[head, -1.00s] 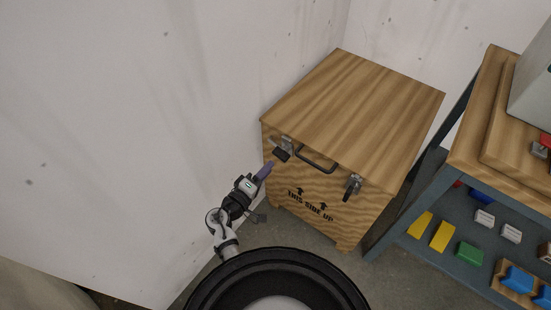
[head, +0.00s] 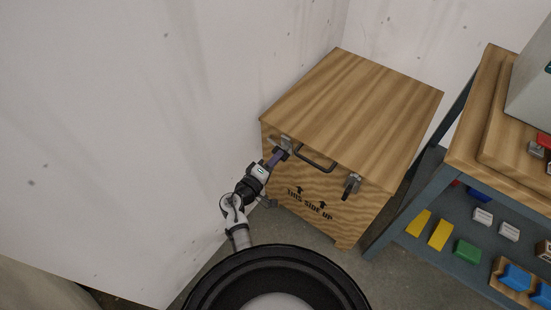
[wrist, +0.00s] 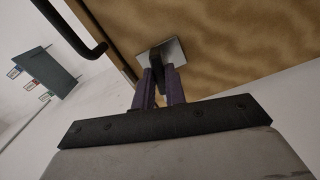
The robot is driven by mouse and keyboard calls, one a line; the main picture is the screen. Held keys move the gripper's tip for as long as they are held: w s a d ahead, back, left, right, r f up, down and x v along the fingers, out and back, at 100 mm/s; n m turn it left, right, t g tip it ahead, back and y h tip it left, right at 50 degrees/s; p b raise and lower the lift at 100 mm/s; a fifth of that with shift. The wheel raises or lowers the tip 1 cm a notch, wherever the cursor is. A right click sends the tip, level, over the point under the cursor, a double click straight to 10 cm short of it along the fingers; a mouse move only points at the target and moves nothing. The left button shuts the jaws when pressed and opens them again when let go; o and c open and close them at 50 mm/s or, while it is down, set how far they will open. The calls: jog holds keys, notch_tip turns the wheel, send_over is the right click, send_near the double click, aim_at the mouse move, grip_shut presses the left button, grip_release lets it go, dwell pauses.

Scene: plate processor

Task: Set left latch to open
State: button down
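The wooden crate (head: 330,190) has two metal latches on its front. The left latch (head: 286,142) is at the upper left of the front, just under the lid edge. The right latch (head: 352,184) hangs near the right end. My gripper (head: 275,157) is at the left latch, with its purple fingers covering part of it. In the wrist view, my fingers (wrist: 160,80) are close together on either side of the latch's dark lever, below its metal plate (wrist: 172,51). They look shut on the lever. Much of the lever is hidden between them.
A dark bar handle (head: 316,160) sits on the crate front, just right of my gripper. A white wall (head: 130,130) runs close along the left. A blue-grey shelf (head: 420,210) with coloured blocks stands at the right.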

jog(key=shift+n, duration=0.5)
jog(key=c, duration=1.4)
grip_release()
jog(key=shift+c, duration=0.2)
jog(key=b+v, duration=0.1)
jog(key=v, duration=1.2)
jog(key=shift+s+a+b, duration=0.25)
jog(key=shift+s+b, duration=0.1)
jog(key=shift+b, duration=0.05)
jog(key=shift+d, duration=0.1)
